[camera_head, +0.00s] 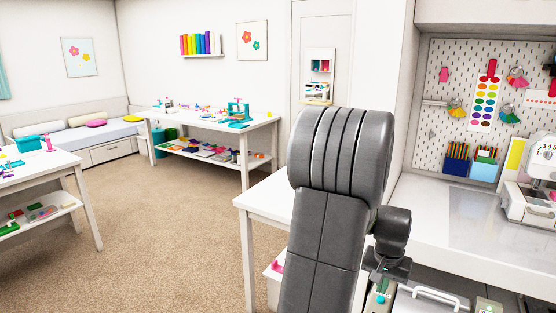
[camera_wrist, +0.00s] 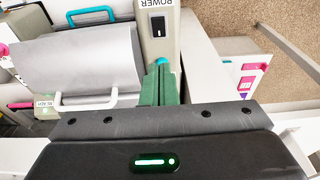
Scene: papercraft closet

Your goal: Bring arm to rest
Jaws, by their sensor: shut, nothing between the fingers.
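My arm (camera_head: 335,200) rises large and grey in the middle of the head view, bent at the top, with its wrist hanging down on the right side. My gripper (camera_wrist: 160,72) shows in the wrist view as two green fingers pressed together, with nothing between them. The fingers are over or beside a white machine (camera_wrist: 158,45) with a power switch; I cannot tell whether they touch it. In the head view the fingers are not clearly visible.
The machine's pale handle (camera_head: 432,297) shows at the bottom of the head view. A white worktop (camera_head: 420,205) carries a dial machine (camera_head: 540,165) beneath a pegboard (camera_head: 440,80). A craft table (camera_head: 210,125) stands behind. Carpet (camera_head: 165,220) is open to the left.

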